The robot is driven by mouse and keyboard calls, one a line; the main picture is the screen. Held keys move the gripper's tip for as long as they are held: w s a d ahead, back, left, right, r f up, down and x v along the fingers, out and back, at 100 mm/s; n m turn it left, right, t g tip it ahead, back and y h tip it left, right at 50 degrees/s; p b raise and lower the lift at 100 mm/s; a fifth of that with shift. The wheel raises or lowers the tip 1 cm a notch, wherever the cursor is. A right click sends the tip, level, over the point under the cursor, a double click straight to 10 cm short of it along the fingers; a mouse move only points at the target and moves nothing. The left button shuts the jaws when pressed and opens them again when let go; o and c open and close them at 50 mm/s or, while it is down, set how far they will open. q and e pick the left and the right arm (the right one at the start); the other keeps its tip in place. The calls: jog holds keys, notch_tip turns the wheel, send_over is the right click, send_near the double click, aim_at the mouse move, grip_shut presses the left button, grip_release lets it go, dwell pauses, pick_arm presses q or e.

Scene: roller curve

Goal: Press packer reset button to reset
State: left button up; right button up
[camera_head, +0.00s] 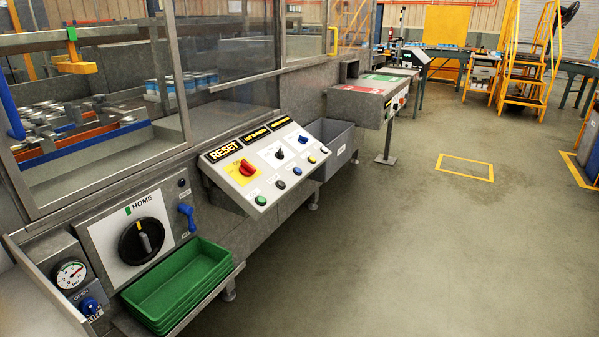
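The packer's sloped control panel (268,163) is mounted on the machine front at the picture's centre. A yellow-on-black RESET label (223,149) is at its upper left. Below the label, a red knob (247,168) sits on a yellow plate. A black selector (280,154) and another small control are to its right. Neither of my grippers is in view.
A HOME dial (141,241), blue handle (187,216), gauge (70,275) and stacked green trays (180,284) are left of and below the panel. A grey bin (338,147) is behind it. Clear floor (410,250) lies to the right, with yellow steps (527,65) farther back.

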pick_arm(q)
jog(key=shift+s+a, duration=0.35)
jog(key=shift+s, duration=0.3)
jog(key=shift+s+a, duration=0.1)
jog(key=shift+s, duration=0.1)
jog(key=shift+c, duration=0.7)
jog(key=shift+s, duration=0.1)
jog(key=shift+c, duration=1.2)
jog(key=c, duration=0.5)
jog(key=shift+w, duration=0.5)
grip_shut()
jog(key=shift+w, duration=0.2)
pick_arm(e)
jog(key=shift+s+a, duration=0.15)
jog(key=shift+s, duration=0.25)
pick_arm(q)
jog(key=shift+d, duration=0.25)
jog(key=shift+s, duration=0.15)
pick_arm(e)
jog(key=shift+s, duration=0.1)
